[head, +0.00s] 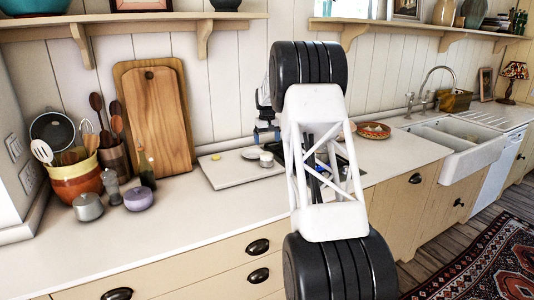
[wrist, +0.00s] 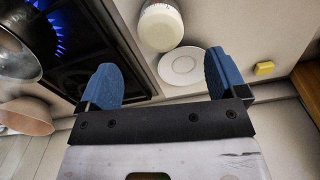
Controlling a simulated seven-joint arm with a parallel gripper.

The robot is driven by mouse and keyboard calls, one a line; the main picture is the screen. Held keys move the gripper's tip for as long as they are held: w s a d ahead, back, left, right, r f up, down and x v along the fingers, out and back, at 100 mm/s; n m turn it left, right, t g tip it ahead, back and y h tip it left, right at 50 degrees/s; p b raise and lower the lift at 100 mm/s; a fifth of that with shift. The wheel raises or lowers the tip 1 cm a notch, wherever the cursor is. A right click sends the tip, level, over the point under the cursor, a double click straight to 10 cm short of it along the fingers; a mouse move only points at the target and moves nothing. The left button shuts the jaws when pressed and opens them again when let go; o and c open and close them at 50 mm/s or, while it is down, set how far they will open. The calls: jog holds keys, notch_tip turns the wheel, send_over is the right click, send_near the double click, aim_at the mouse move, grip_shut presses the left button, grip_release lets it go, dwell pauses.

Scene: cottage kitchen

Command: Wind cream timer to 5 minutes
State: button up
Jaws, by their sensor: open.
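The cream timer (wrist: 160,25) looks like a short, round, pale piece with small marks around its side, at the top of the wrist view. In the head view it shows as a small pale cylinder (head: 266,159) on a light board on the counter. I cannot read its setting. My gripper (wrist: 160,66) has its two blue fingers spread wide, with nothing held between them. The timer lies beyond the fingertips, apart from them. In the head view my gripper (head: 265,134) is above and behind the timer, partly hidden by my arm.
A white saucer (wrist: 183,66) lies beside the timer. A yellow block (wrist: 264,69) is to its right. A black hob (wrist: 85,50) with a lit blue flame and pans is to the left. A wooden board (head: 157,120) leans on the wall.

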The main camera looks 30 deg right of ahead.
aim_at(267, 154)
dwell(0.4)
jog(key=shift+f, duration=3.9)
jog(key=shift+c, duration=0.3)
jog(key=c, duration=0.9)
jog(key=o, duration=1)
jog(key=shift+c, duration=0.2)
jog(key=shift+r, duration=0.1)
